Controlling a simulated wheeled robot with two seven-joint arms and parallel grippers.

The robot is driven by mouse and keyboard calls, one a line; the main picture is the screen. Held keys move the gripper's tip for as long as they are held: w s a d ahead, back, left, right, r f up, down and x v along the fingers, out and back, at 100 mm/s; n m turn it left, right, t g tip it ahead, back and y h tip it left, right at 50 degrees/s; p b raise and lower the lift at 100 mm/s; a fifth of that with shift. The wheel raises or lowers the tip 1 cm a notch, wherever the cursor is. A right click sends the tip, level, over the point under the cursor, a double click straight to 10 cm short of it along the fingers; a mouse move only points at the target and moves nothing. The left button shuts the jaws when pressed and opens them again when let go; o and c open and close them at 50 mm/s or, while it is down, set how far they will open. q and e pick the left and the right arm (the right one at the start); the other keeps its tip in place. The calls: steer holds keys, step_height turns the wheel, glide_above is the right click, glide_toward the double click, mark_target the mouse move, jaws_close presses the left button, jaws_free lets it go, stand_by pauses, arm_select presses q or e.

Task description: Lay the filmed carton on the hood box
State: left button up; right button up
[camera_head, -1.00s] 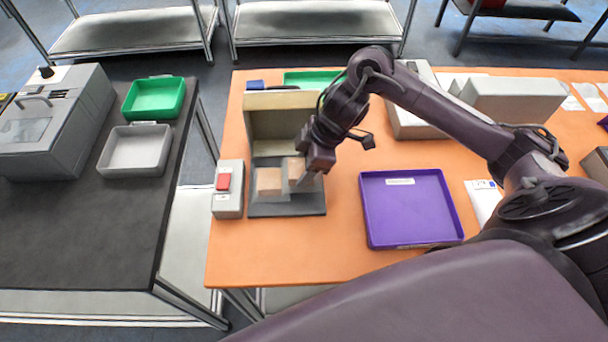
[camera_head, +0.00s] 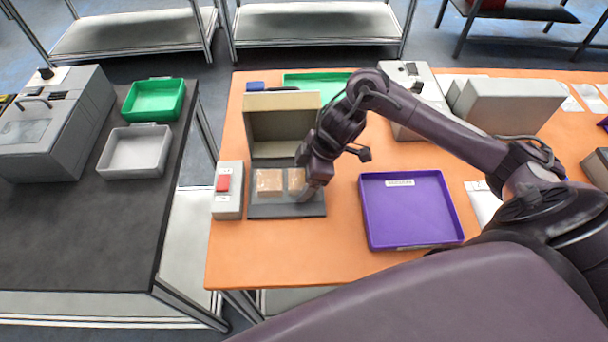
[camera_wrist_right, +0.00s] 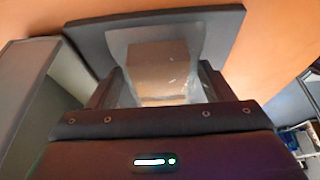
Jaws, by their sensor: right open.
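The hood box (camera_head: 283,100) is a beige hood, open at the front, standing at the back of a dark grey base plate (camera_head: 287,211). Two tan cartons sit side by side on this plate. The left carton (camera_head: 269,182) has a glossy look. The right carton (camera_head: 295,180) is partly hidden by my right gripper (camera_head: 305,186). In the right wrist view, a carton under clear film (camera_wrist_right: 158,70) lies between the two dark fingers of my right gripper (camera_wrist_right: 158,88), which is open. Whether the fingers touch it I cannot tell. My left gripper is out of view.
A grey control box with a red button (camera_head: 223,183) stands left of the plate. A purple tray (camera_head: 410,210) lies to the right on the orange table. A green tray (camera_head: 318,78) and grey machines are behind. Orange table in front of the plate is clear.

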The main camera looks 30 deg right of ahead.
steer(key=shift+r, duration=0.1)
steer(key=v, duration=1.2)
steer(key=shift+p, duration=0.4)
